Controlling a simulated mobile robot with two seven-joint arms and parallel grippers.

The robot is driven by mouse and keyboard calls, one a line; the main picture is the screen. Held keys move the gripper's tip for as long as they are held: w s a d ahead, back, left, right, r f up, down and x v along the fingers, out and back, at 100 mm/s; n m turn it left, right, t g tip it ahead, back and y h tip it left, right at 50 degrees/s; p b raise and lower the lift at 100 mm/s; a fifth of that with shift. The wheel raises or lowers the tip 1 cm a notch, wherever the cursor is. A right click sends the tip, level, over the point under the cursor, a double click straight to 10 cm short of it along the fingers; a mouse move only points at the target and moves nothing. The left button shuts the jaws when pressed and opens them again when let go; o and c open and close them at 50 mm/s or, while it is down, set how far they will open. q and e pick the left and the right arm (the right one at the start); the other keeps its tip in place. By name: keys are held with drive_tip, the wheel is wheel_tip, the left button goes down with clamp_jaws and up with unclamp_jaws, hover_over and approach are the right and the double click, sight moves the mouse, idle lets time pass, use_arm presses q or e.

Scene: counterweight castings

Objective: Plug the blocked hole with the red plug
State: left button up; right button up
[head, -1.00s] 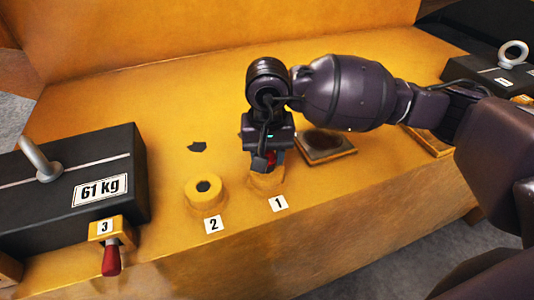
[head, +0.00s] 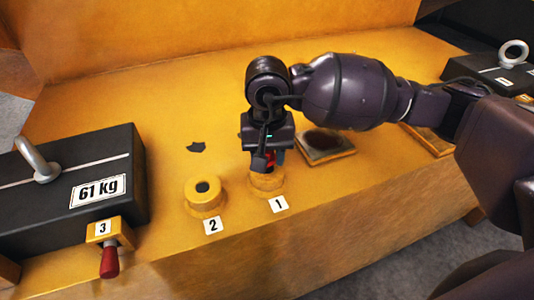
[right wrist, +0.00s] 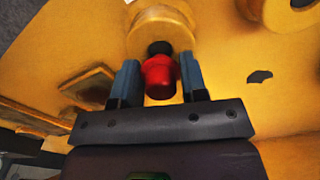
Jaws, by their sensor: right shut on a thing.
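My right gripper (head: 265,162) is shut on the red plug (right wrist: 159,76), low over the yellow boss labelled 1 (head: 266,185). A little red of the plug (head: 279,157) shows beside the fingers in the head view. In the right wrist view the plug sits between the two fingers (right wrist: 160,82), and its dark end points at the boss (right wrist: 160,25). The plug and fingers hide that boss's hole, and I cannot tell whether the dark end is inside it. The boss labelled 2 (head: 205,197) stands to the left with a dark round hole in its top. My left gripper is out of view.
A black 61 kg weight (head: 75,190) with a metal handle stands at left. A yellow bracket labelled 3 (head: 108,231) holds a red-handled piece (head: 109,262). The front edge drops off near the bosses.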

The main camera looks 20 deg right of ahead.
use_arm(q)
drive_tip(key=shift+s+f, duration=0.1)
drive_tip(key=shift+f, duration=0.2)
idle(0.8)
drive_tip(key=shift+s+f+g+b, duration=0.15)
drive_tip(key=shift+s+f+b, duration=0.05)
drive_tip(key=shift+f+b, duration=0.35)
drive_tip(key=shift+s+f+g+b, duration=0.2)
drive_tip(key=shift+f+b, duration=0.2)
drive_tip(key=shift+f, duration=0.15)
use_arm(e)
drive_tip(key=shift+f, duration=1.05)
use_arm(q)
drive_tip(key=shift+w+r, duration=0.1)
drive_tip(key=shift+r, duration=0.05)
use_arm(e)
drive_tip(key=shift+r, duration=0.25)
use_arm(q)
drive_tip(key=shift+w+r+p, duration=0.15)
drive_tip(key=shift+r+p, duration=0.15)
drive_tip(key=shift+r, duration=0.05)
use_arm(e)
drive_tip(key=shift+r, duration=0.75)
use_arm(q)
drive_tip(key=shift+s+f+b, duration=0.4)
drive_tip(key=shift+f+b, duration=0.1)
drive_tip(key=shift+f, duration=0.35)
